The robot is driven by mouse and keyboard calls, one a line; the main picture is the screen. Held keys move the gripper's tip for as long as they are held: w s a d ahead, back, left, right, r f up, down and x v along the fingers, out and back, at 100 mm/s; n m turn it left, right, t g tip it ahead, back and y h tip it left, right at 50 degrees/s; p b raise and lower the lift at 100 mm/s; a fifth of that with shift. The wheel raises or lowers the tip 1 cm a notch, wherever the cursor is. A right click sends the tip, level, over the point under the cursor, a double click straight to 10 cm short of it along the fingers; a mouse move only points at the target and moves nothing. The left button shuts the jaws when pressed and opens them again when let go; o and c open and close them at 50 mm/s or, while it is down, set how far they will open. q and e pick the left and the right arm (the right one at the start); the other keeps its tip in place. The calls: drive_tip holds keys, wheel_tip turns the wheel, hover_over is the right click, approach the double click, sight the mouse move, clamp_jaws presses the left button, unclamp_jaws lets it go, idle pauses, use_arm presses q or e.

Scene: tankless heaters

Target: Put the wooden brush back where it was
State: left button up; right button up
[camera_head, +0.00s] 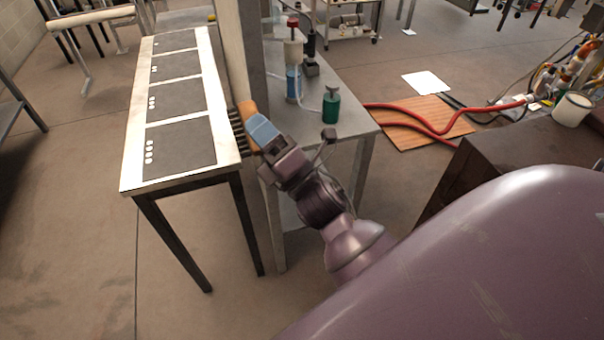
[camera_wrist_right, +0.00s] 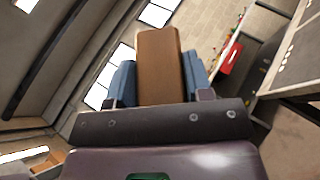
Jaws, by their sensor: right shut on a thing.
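The wooden brush (camera_head: 247,112) shows in the head view as a tan block with dark bristles facing left. It is beside the right edge of the long table with dark panels (camera_head: 182,101); I cannot tell whether it touches that edge. My right gripper (camera_head: 258,127), with blue fingers, is shut on the brush. In the right wrist view the brush's brown wooden back (camera_wrist_right: 160,65) stands between the two blue fingers (camera_wrist_right: 159,84), and its bristles are hidden. My left gripper is not in view.
A pale post (camera_head: 233,50) rises right behind the brush. A grey workbench (camera_head: 345,112) to its right holds a green bottle (camera_head: 331,105) and a red-capped bottle (camera_head: 293,55). Red hoses (camera_head: 420,118) cross a wooden board (camera_head: 408,139) on the floor.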

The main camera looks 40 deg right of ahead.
use_arm(q)
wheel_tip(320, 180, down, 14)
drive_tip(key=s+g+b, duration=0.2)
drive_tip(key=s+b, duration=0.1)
drive_tip(key=b, duration=0.8)
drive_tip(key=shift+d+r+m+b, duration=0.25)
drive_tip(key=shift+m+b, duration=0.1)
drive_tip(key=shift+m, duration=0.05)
use_arm(e)
wheel_tip(320, 180, down, 28)
drive_tip(key=s+n+g, duration=0.1)
drive_tip(key=n+g, duration=0.1)
drive_tip(key=g, duration=0.2)
drive_tip(key=shift+s+n+g+h, duration=0.2)
drive_tip(key=shift+n+g+h, duration=0.1)
